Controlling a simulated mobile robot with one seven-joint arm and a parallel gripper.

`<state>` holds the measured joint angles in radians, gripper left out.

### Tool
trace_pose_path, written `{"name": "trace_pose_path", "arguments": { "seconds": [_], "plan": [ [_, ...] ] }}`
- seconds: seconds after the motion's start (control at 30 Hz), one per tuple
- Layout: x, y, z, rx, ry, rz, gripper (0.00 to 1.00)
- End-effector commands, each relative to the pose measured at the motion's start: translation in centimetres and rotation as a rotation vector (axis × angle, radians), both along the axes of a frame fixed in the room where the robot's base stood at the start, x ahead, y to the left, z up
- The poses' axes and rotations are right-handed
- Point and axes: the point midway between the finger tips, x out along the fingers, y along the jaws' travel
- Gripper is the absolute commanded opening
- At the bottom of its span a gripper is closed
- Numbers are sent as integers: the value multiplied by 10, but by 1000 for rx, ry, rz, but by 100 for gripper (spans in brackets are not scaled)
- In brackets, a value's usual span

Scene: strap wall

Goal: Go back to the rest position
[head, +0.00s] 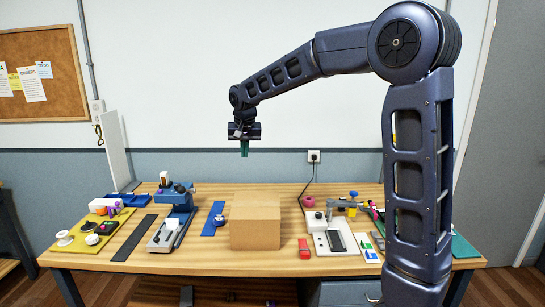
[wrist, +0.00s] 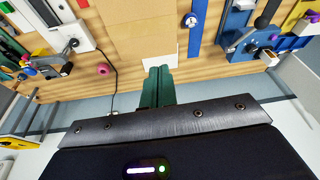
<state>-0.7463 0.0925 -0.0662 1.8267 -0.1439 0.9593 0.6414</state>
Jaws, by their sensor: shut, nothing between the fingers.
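My gripper (head: 244,148) hangs above the back of the table, in front of the wall, with its green fingers pointing down. In the wrist view the two green fingers (wrist: 157,88) lie side by side, shut and with nothing between them. My arm reaches from the right side of the head view across to the middle. The gripper is clear of the wooden table (head: 180,262) and of the things on it.
A cardboard box (head: 255,222) stands at the table's middle. Left of it are a blue strip (head: 213,220), a grey-blue fixture (head: 172,212) and a yellow tray (head: 72,246). Right are a red block (head: 304,248), a white-based fixture (head: 320,238) and a pink ring (head: 309,201).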

Motion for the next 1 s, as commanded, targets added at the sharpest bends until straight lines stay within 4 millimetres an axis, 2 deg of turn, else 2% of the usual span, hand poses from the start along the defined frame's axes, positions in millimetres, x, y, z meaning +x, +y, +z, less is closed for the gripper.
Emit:
{"name": "trace_pose_path", "arguments": {
  "seconds": [0.03,0.2,0.37,0.5,0.7,1.0],
  "plan": [
    [-3,-27,8,5,-3,-11,0],
    [-21,-101,21,10,-10,-27,0],
    [-46,-165,29,14,-20,-39,0],
    [-74,-214,31,15,-32,-51,0],
    [-120,-276,26,10,-51,-69,0],
    [-198,-343,1,-7,-83,-94,0]
  ]
}}
